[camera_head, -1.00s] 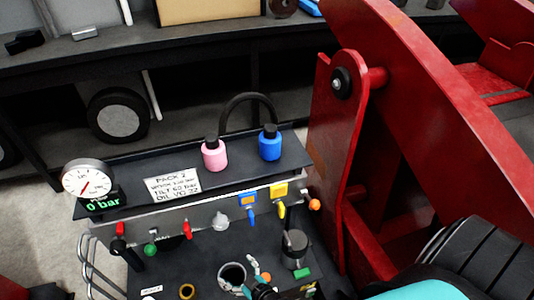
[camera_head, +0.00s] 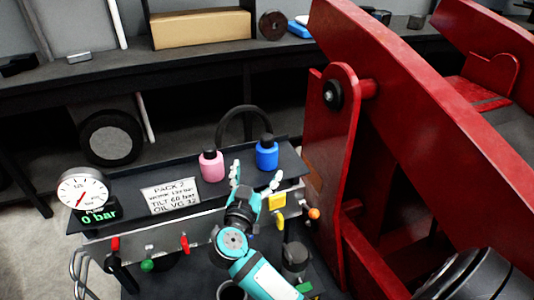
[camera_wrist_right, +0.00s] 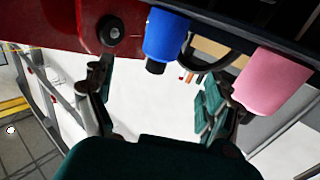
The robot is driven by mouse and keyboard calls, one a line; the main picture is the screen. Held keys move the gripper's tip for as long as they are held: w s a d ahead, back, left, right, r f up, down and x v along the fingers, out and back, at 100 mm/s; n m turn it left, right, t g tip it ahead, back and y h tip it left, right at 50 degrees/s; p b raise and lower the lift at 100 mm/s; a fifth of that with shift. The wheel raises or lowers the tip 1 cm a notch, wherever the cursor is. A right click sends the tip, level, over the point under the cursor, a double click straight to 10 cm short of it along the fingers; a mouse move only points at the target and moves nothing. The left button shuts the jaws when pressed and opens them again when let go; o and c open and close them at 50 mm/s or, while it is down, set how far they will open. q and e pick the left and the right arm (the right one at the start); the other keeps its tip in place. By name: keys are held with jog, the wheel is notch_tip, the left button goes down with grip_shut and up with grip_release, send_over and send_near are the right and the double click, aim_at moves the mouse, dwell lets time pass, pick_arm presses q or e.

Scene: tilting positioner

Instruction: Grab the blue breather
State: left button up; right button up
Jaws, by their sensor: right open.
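The blue breather (camera_head: 267,155), a blue cylinder with a black cap, stands upright on the dark shelf of the hydraulic pack, right of the pink breather (camera_head: 211,166). My right gripper (camera_head: 257,179) is open and empty, just in front of the shelf, with its spread fingers pointing toward the blue breather. In the right wrist view the blue breather (camera_wrist_right: 166,36) shows at the top, beyond the open fingers (camera_wrist_right: 155,98); the pink breather (camera_wrist_right: 271,82) shows at the right. No contact with either breather shows. My left gripper is out of view.
A black hose (camera_head: 243,117) arches behind the breathers. A pressure gauge (camera_head: 83,190) and a label plate (camera_head: 171,196) stand left on the pack. A yellow valve tag (camera_head: 277,201) is beside the gripper. The red steel frame (camera_head: 338,150) rises close on the right.

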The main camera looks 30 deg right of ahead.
aim_at(267, 146)
jog(key=x, duration=0.5)
jog(key=shift+x, duration=3.25)
jog(key=shift+r, duration=0.1)
jog(key=c, duration=1.3)
jog(key=shift+c, duration=0.5)
jog(key=shift+r, duration=0.15)
